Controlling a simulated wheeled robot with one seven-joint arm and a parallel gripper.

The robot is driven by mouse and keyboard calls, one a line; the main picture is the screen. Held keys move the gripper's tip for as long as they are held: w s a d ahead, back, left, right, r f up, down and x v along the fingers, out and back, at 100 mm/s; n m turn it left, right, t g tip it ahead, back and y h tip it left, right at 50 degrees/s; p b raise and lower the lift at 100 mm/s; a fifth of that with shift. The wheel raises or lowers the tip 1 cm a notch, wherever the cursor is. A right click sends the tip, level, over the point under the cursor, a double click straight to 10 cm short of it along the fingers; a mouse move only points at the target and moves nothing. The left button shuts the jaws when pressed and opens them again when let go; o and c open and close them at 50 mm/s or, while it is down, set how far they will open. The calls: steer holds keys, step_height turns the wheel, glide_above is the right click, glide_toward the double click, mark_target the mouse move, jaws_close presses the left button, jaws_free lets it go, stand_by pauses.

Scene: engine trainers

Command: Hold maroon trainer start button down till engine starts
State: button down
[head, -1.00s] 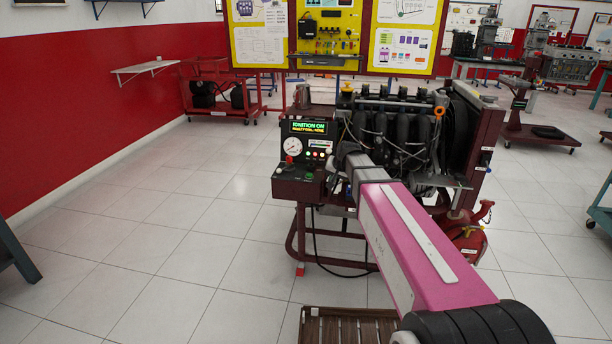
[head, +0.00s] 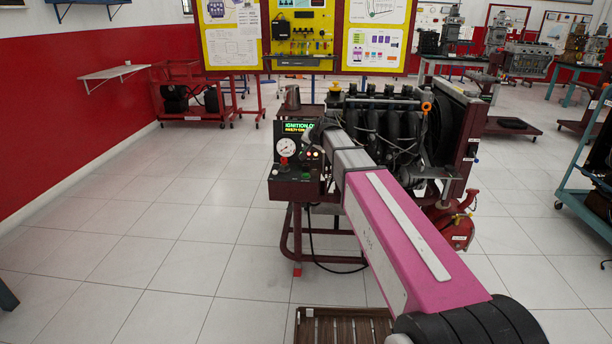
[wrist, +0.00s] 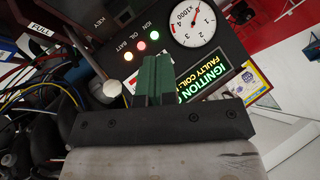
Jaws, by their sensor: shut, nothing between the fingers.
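The maroon trainer (head: 298,188) stands ahead with its engine (head: 385,125) on the right and its control panel on the left. The panel's lit display (head: 296,127) reads ignition on, with a faulty coil line below; it also shows in the wrist view (wrist: 205,88). A small green button (head: 306,176) seems to sit on the lower box of the panel; I cannot read its label. My gripper (wrist: 154,65) has its dark green fingers shut and empty, over the panel near the display and the indicator lamps (wrist: 140,46). In the head view my arm hides it.
A round gauge (wrist: 198,20) sits beside the display. Cables and hoses (wrist: 45,85) crowd the left of the wrist view. A red pump-like part (head: 456,228) is at the trainer's right. A slatted wooden platform (head: 345,325) lies in front.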

mark_target(307, 174)
steer(key=shift+f, duration=4.35)
steer(key=shift+f, duration=0.4)
steer(key=shift+f, duration=0.5)
stand_by(0.4)
steer(key=shift+r, duration=0.1)
stand_by(1.2)
steer(key=shift+r, duration=0.85)
